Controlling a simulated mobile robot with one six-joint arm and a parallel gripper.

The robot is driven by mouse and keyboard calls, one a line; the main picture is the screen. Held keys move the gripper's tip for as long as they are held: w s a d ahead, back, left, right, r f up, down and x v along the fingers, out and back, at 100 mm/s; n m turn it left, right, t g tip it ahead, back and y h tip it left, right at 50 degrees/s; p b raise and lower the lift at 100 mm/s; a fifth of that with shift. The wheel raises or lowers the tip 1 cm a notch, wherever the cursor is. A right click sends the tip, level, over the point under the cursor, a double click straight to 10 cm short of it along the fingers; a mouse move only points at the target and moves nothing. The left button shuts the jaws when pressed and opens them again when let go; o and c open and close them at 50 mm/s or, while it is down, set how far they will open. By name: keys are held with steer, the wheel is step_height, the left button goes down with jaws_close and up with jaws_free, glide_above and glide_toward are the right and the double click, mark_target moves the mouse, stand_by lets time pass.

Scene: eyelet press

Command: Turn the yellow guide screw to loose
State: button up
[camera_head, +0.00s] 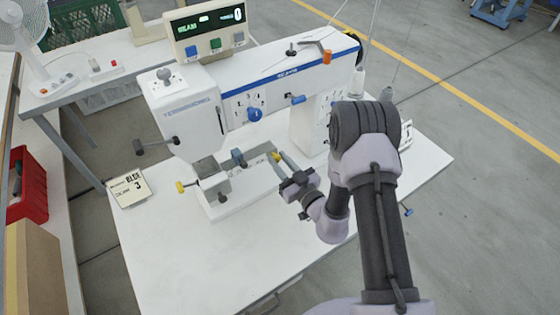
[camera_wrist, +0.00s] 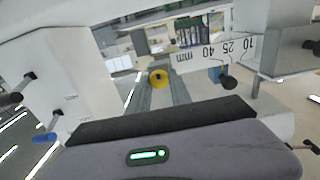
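The yellow guide screw (camera_head: 276,156) is a small yellow knob at the guide on the eyelet press bed, just left of my gripper's tips. In the wrist view the yellow knob (camera_wrist: 159,77) appears round, between my two grey fingers. My gripper (camera_head: 281,163) reaches in from the right, and its fingers (camera_wrist: 160,92) lie one on each side of the knob. The frames do not show whether they touch it. A scale plate marked 10, 25, 40 mm (camera_wrist: 204,54) lies just beyond. The screw's turn position cannot be read.
A second yellow knob (camera_head: 181,186) sits at the press's left front. A blue knob (camera_head: 255,114) is on the press arm above. The table front is clear.

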steer(key=shift+n, duration=0.3)
jaws_close()
steer(key=n+p, duration=0.1)
steer(key=n, duration=0.2)
steer(key=n+p, duration=0.1)
steer(key=n, duration=0.2)
steer(key=shift+s+a+n, duration=0.1)
steer(key=shift+n, duration=0.2)
steer(key=n, duration=0.3)
steer(key=shift+f+n, duration=0.1)
steer(key=shift+n, duration=0.2)
steer(key=n, duration=0.3)
steer(key=shift+n, duration=0.3)
steer(key=shift+f+n+b, duration=0.15)
steer(key=shift+n+b, duration=0.6)
steer(key=shift+n, duration=3)
steer(key=shift+f+n+b, duration=0.1)
steer(key=shift+n+b, duration=0.65)
steer(key=shift+n, duration=3)
